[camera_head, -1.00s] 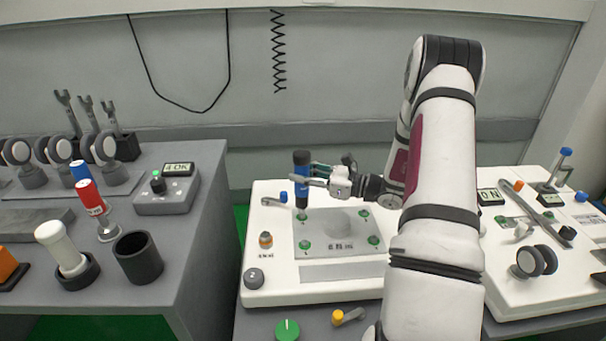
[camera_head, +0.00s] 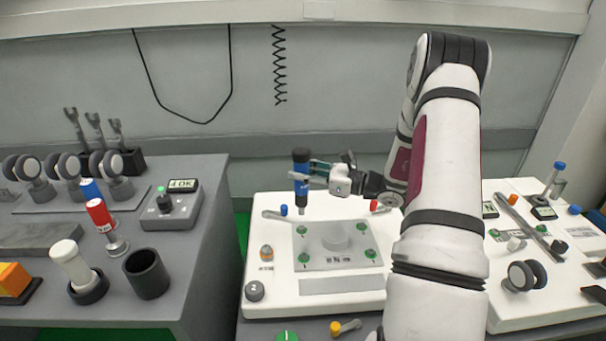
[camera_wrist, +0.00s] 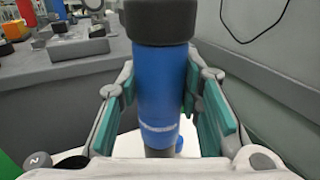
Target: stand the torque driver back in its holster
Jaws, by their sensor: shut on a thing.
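The torque driver (camera_head: 301,175) has a blue body and a black cap. It is upright in my gripper (camera_head: 318,172), with its lower end above the back left corner of the marked plate (camera_head: 338,262). In the wrist view the driver (camera_wrist: 158,95) stands between the teal finger pads (camera_wrist: 160,105), which are shut on its blue body. Its lower tip is mostly hidden there. A dark open cup (camera_head: 147,274), which looks like the holster, stands at the front right of the left bench. Its mouth faces up and nothing sticks out of it.
Beside the cup are a white-handled tool in a dark base (camera_head: 75,268), a red-capped tool (camera_head: 101,220) and a control box with a display (camera_head: 172,207). A gap separates the left bench from the white unit (camera_head: 262,225). A cable loop hangs on the back wall.

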